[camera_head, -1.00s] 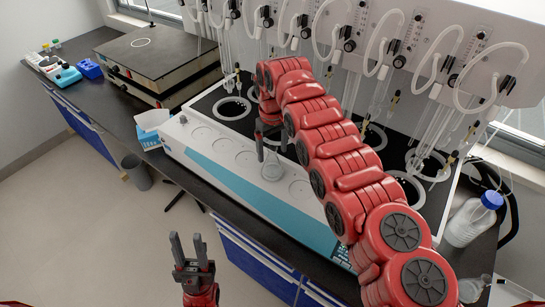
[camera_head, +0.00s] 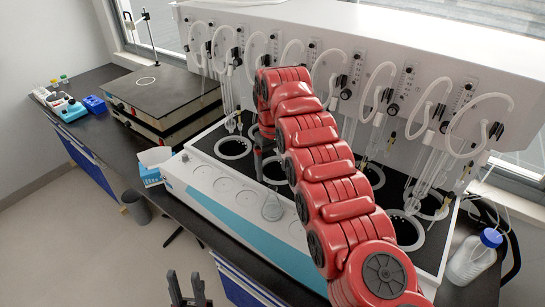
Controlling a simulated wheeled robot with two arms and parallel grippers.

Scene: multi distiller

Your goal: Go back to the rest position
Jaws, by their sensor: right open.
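My right arm, red and segmented, reaches up from the lower right across the distiller (camera_head: 235,228). My right gripper (camera_head: 271,172) points down over the distiller, open and partly hidden by its own arm.
A hot plate (camera_head: 155,88) and a blue rack (camera_head: 94,104) stand on the bench at left. A tissue box (camera_head: 153,163) is by the distiller's left end. A blue-capped bottle (camera_head: 470,258) stands at right. A grey bin (camera_head: 137,207) is on the floor.

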